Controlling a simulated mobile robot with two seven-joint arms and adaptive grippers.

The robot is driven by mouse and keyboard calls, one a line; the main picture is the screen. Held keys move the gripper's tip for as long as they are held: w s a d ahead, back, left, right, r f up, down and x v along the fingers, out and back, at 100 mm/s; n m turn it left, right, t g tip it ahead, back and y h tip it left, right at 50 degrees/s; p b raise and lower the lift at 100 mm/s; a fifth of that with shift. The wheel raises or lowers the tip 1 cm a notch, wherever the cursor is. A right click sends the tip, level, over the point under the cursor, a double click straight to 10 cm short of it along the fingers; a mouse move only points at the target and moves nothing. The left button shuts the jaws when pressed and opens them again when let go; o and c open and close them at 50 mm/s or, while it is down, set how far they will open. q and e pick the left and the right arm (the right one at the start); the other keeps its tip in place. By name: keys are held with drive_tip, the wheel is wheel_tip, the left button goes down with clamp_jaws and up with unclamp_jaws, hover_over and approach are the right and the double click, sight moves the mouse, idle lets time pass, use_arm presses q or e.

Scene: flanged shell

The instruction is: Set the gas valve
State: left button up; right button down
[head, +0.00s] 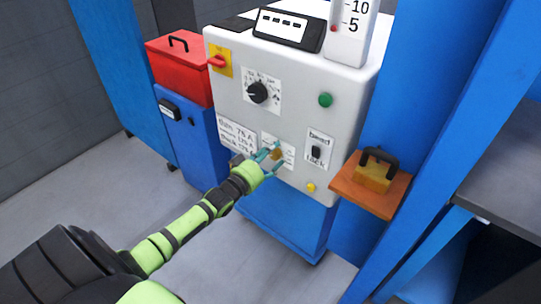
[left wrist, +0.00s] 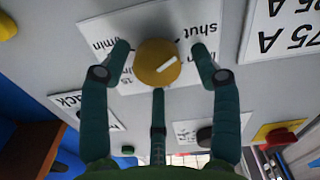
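My right gripper is not in view.
The grey machine (head: 234,76) also carries a black dial (head: 258,92), a red-handled switch (head: 217,61), a green button (head: 325,100), a bead/tack switch (head: 316,152) and a yellow button (head: 310,187). An orange shelf (head: 345,187) juts out at right. A red box (head: 180,75) stands left.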

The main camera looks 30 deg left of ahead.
use_arm(q)
drive_tip(key=c, duration=0.8)
drive_tip(key=shift+r, duration=0.15)
